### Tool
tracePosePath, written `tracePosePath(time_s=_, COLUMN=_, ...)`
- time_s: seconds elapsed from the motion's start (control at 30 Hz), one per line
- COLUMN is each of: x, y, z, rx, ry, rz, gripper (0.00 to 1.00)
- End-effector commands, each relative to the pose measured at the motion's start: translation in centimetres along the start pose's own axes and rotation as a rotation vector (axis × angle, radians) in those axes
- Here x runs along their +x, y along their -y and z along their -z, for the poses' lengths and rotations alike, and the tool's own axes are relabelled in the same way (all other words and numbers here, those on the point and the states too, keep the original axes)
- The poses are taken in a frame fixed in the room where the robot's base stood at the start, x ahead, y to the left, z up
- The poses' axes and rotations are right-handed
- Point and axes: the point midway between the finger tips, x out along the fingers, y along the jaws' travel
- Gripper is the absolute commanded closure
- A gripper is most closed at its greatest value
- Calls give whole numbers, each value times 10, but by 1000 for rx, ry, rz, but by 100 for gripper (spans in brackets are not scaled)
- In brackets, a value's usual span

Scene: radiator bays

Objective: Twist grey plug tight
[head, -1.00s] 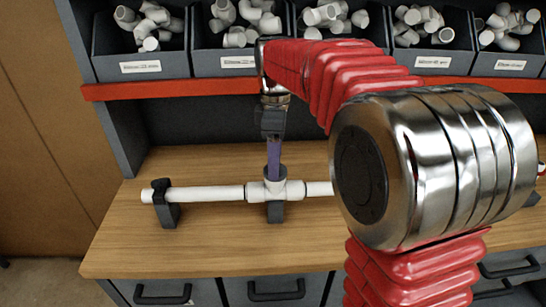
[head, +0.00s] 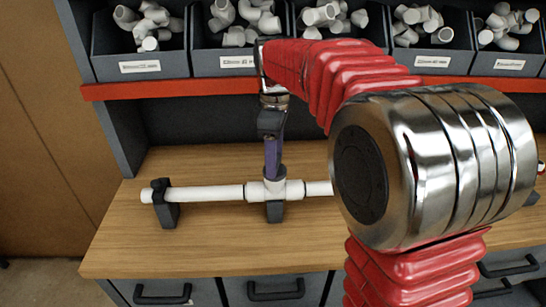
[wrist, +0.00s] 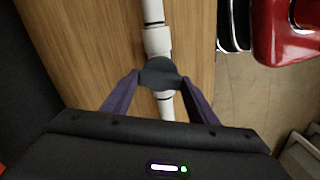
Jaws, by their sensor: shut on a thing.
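The grey plug (wrist: 158,73) shows in the wrist view as a dark grey piece between the two purple fingertips, over the middle of the white tee. My gripper (wrist: 160,76) is shut on it, one finger at each side. In the head view my gripper (head: 273,177) points straight down at the top mouth of the white tee (head: 292,190), and the fingers hide the plug. How deep the plug sits in the tee cannot be told.
A white pipe (head: 205,194) runs left from the tee along the wooden bench (head: 215,240). A dark clamp (head: 166,207) holds its left end, and another dark support (head: 275,211) stands under the tee. Labelled bins of white fittings (head: 235,63) line the shelf above.

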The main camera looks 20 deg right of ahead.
Motion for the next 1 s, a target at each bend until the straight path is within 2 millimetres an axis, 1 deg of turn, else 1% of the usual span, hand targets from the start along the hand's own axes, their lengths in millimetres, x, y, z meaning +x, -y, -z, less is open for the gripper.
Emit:
tracePosePath(time_s=0.27, x=-2, y=-2, z=0, rx=214, ry=-3, rz=-8, gripper=69)
tracePosePath(time_s=1.0, x=-2, y=-3, z=-2, rx=917, ry=-6, rz=-8, gripper=69)
